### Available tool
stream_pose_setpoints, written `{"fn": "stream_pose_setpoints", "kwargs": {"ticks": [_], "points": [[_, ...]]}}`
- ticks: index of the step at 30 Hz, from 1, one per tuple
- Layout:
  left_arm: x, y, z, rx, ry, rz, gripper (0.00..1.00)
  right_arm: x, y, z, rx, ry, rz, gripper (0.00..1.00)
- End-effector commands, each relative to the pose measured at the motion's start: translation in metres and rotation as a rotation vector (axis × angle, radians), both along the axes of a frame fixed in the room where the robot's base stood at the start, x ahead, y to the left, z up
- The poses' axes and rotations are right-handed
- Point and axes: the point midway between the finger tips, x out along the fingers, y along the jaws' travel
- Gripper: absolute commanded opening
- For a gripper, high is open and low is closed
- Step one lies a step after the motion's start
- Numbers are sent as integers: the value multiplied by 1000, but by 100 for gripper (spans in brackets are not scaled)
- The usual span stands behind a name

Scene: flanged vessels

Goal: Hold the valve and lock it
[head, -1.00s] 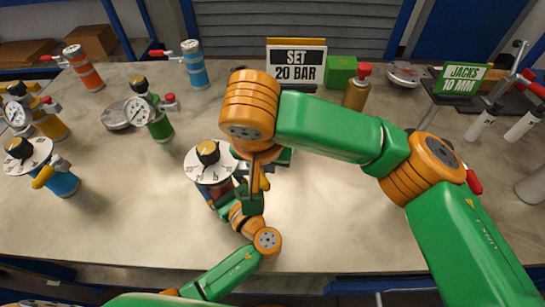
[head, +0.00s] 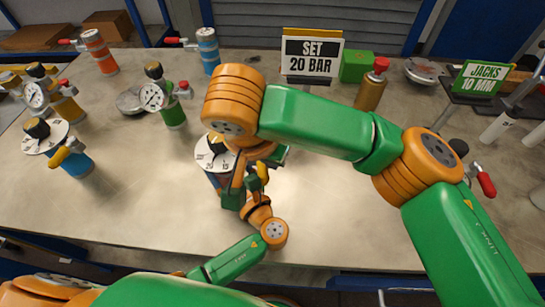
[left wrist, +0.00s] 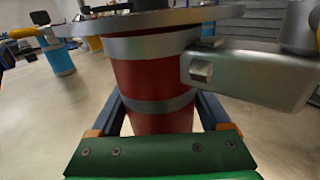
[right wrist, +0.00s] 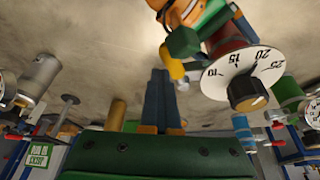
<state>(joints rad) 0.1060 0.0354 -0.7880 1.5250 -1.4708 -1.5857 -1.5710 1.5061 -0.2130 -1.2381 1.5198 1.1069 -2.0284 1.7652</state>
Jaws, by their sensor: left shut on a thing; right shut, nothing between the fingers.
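The valve is a red vessel (left wrist: 150,80) with steel bands, a white dial plate (right wrist: 222,75) and a black-and-gold knob (right wrist: 247,92). In the left wrist view my left gripper (left wrist: 160,115) is shut on the red body, one finger on each side. A steel side fitting (left wrist: 250,75) sticks out to the right there. In the right wrist view a yellow lever (right wrist: 174,66) is beside the vessel. My right gripper (right wrist: 162,74) is shut and empty, its tips close to the lever; contact cannot be told. In the head view my right arm hides part of the dial (head: 205,152).
A blue vessel with a dial (head: 75,160), a green one with a gauge (head: 172,115) and others stand to the left. A "SET 20 BAR" sign (head: 312,55), a brass bottle (head: 371,90) and a green box (head: 356,66) are behind.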

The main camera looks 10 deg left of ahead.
Motion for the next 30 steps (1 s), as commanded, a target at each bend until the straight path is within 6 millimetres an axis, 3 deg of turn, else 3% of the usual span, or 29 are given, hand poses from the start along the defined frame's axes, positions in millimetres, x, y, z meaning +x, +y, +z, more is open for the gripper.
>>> {"fn": "stream_pose_setpoints", "kwargs": {"ticks": [1, 15, 25, 30], "points": [[2, -6, 0, 5, 6, -20, 0, -6, 10, -1, 29, 14, 29, 0], [2, -7, 1, 4, 5, -21, 0, -7, 10, -1, 30, 15, 28, 0], [2, -7, 1, 5, 2, -21, 0, 9, 14, -1, 29, 14, 26, 0], [2, -7, 2, 4, 1, -21, 0, 11, 1, 3, 26, 9, 23, 0]]}}
